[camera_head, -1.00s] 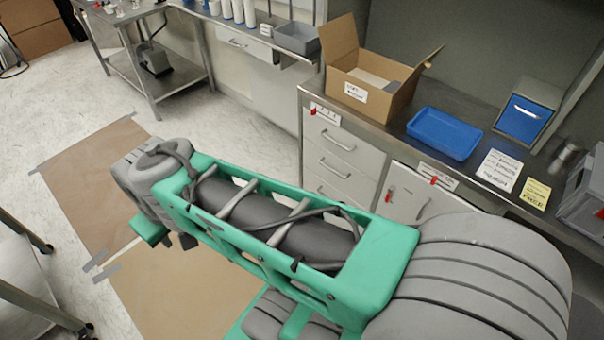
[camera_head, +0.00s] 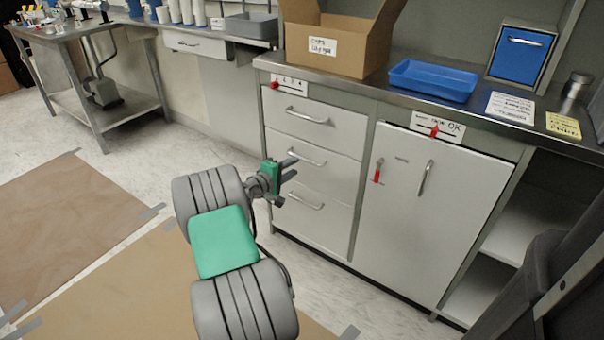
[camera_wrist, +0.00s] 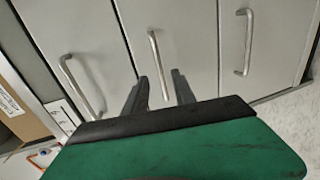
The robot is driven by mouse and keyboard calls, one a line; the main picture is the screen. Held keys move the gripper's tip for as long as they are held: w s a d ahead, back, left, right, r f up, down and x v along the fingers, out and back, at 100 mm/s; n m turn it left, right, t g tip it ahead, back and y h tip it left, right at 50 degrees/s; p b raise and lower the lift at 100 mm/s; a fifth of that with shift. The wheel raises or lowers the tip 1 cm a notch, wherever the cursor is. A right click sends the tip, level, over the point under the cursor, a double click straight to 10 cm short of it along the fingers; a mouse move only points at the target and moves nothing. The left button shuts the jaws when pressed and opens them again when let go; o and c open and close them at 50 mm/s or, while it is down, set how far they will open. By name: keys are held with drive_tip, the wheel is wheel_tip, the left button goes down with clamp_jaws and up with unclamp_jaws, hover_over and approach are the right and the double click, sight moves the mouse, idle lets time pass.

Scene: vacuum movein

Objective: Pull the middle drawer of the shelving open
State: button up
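The shelving is a light grey unit with a stack of three drawers, all shut. The middle drawer (camera_head: 285,168) has a silver bar handle (camera_head: 307,157). In the wrist view this handle (camera_wrist: 155,50) stands upright, with its lower end between my fingers. My gripper (camera_head: 294,167) is open in front of the middle drawer, its fingers pointing at the front. The wrist view shows the same gripper (camera_wrist: 160,76) with its two dark fingers apart, one either side of the handle's line. I cannot tell how much depth lies between fingertips and handle.
The top drawer handle (camera_head: 307,116) and bottom drawer handle (camera_head: 306,201) are close above and below. A cupboard door (camera_head: 400,220) with a red latch is to the right. A cardboard box (camera_head: 340,45) and blue tray (camera_head: 433,79) stand on the counter. Floor is open at left.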

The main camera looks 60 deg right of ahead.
sight(304, 160)
drive_tip(key=b+x, duration=0.2)
drive_tip(key=x, duration=0.4)
drive_tip(key=shift+d, duration=0.2)
drive_tip(key=shift+c, duration=0.3)
clamp_jaws()
idle(0.8)
